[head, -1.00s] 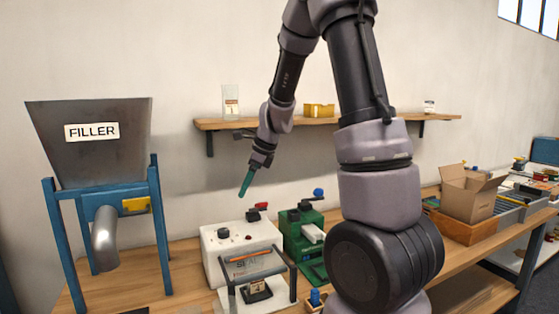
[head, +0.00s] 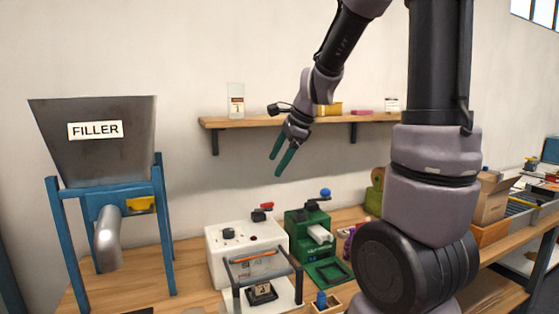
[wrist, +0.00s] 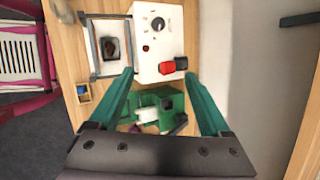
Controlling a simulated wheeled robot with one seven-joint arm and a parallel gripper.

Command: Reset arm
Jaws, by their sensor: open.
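My gripper (head: 282,164) is in the air in front of the wall shelf, above the white sealing machine (head: 245,245) and the green machine (head: 308,236). Its two green fingers are apart, with nothing between them. In the wrist view my gripper (wrist: 160,105) also shows spread fingers, with the white machine (wrist: 158,35) and the green machine (wrist: 165,105) below. My arm rises at the right of the head view and bends down to the gripper.
The filler hopper (head: 95,155) on blue legs stands at the left. The wooden shelf (head: 250,123) holds a clear bag (head: 236,101) and other items close behind the gripper. A cardboard box (head: 492,200) stands at the right, partly behind my arm. The air left of the gripper is clear.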

